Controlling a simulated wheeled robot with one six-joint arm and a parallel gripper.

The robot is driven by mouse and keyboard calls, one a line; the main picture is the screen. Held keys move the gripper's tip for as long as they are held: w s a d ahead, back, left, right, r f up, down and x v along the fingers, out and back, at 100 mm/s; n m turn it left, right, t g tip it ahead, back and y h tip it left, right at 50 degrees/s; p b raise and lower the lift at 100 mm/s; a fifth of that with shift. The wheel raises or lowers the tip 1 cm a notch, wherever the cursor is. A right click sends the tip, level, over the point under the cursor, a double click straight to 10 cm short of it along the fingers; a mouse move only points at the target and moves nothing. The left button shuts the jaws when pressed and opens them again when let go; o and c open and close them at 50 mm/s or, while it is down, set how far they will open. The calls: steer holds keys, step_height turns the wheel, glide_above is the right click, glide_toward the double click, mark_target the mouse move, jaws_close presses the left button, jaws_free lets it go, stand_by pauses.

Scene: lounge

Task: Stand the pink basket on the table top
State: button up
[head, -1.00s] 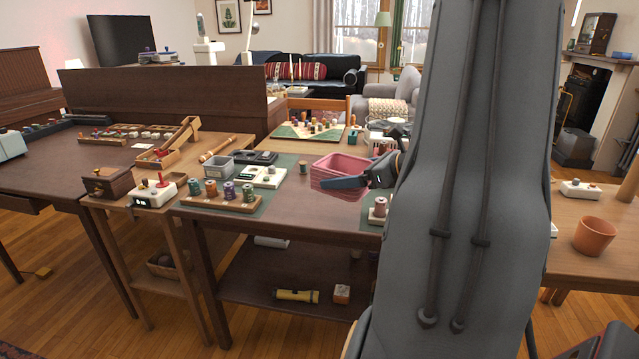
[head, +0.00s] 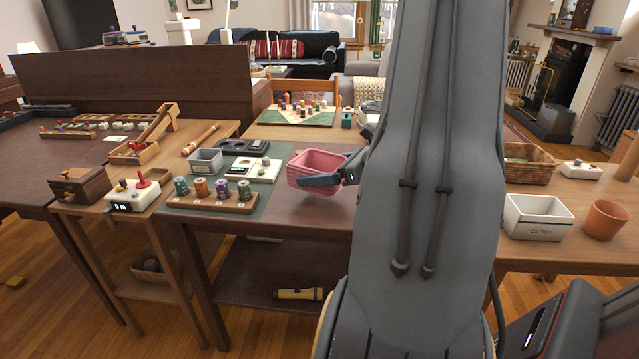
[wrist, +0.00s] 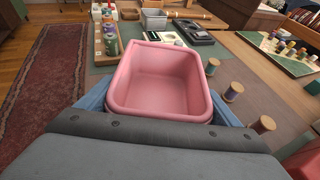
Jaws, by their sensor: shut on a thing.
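The pink basket (head: 318,164) is held by my gripper (head: 333,178) over the dark table top (head: 290,213). In the wrist view the pink basket (wrist: 160,78) is upright and empty inside, with the blue fingers of my gripper (wrist: 160,108) on both its sides. My gripper is shut on it. In the head view my arm hides the table to the right of the basket. I cannot tell whether the basket's underside touches the table.
A peg rack with several spools (head: 212,197), a grey bin (head: 206,160) and a white device (head: 251,169) stand left of the basket. Loose spools (wrist: 234,92) stand close on its right in the wrist view. A white caddy (head: 538,216) and an orange pot (head: 606,220) stand farther right.

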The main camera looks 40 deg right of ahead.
steer(key=shift+f, duration=2.05)
steer(key=shift+f, duration=0.1)
steer(key=o, duration=1)
steer(key=shift+s+d+r, duration=0.1)
steer(key=shift+s+r, duration=0.1)
steer(key=v, duration=1.1)
steer(key=shift+s+r, duration=0.1)
steer(key=shift+s, duration=0.25)
